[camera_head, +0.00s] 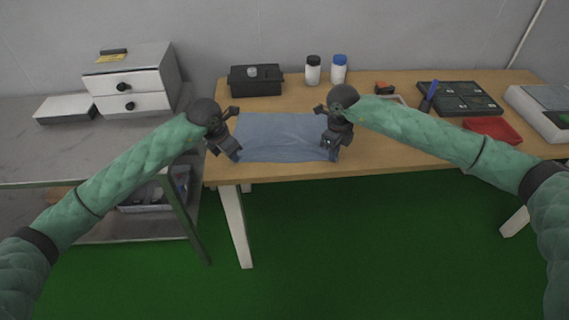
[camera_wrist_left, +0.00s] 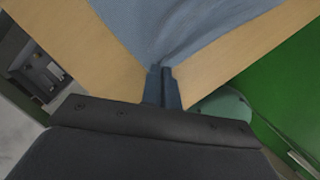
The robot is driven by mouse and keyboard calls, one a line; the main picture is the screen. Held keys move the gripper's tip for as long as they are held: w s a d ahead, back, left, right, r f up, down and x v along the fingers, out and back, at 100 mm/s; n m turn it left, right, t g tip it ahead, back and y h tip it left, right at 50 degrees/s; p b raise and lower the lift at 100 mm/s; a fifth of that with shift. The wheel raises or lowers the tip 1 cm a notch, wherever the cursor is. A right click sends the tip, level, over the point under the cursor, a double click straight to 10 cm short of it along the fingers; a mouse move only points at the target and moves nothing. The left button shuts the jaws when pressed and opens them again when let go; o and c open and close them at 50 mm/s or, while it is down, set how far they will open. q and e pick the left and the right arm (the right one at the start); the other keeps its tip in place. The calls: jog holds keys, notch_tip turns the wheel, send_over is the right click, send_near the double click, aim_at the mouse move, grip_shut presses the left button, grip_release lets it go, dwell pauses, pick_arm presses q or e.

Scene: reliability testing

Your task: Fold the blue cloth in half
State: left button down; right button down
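The blue cloth (camera_head: 280,135) lies spread on the wooden table near its front left part, with light wrinkles. My left gripper (camera_head: 236,156) is at the cloth's near left corner. In the left wrist view its two fingers (camera_wrist_left: 163,88) are close together on the cloth corner, and the cloth (camera_wrist_left: 185,30) gathers in creases towards them. My right gripper (camera_head: 331,155) is at the cloth's near right corner, pointing down. Its fingertips are too small and dark to show whether they are shut on the cloth.
Behind the cloth stand a black box (camera_head: 256,81) and two bottles (camera_head: 313,70) (camera_head: 339,70). To the right are a black organizer (camera_head: 458,98) and a red tray (camera_head: 492,130). A grey side table with a white drawer unit (camera_head: 132,82) is at the left.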

dwell(0.4)
